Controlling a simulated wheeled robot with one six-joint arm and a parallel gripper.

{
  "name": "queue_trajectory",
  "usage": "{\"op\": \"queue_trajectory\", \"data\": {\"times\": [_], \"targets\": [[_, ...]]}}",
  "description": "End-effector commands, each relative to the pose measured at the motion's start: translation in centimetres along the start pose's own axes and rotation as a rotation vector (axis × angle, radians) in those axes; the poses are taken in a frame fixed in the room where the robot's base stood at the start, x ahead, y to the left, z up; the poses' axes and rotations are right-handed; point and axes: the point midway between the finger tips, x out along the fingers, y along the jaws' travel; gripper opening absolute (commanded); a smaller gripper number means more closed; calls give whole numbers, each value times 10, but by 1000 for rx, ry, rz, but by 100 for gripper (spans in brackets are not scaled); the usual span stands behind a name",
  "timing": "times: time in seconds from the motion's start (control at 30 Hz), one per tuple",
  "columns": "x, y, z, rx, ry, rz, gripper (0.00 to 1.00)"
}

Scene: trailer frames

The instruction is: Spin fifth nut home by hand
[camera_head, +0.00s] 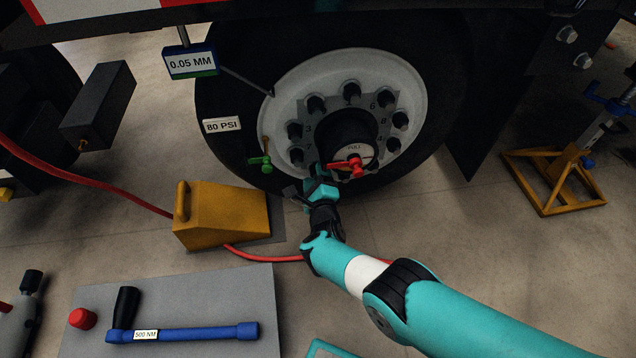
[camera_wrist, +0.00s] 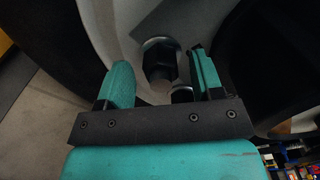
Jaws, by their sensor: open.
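The truck wheel has a white rim (camera_head: 408,80) and a ring of several dark nuts (camera_head: 351,92) around its hub, with numbers marked beside them. My gripper (camera_head: 318,180) is at the lower left of the hub, close to the rim. In the wrist view my teal fingers (camera_wrist: 160,72) are open. A dark hex nut (camera_wrist: 160,50) shows between and just beyond the fingertips, and they do not grip it. Another dark round end (camera_wrist: 182,94) shows lower, near the right finger. Whether this nut is the fifth cannot be read.
A red handle (camera_head: 346,166) sticks out below the hub, close to my gripper; a green valve (camera_head: 260,162) is at its left. A yellow chock (camera_head: 222,215) and red hose (camera_head: 90,186) lie on the floor. A blue torque wrench (camera_head: 190,334) lies on a grey mat (camera_head: 235,290). A yellow-based jack (camera_head: 555,180) stands right.

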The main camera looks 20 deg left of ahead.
Motion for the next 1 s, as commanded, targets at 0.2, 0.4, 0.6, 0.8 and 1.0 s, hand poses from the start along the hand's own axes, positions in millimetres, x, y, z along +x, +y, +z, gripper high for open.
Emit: {"op": "queue_trajectory", "data": {"times": [0.2,0.4,0.6,0.8,1.0], "targets": [[-18,-4,3,-3,0,3,61],[-61,-7,5,-4,-2,6,61],[-114,-5,4,-5,-3,6,61],[-154,-3,2,-1,-2,3,61],[-172,-1,0,-1,-1,1,61]]}}
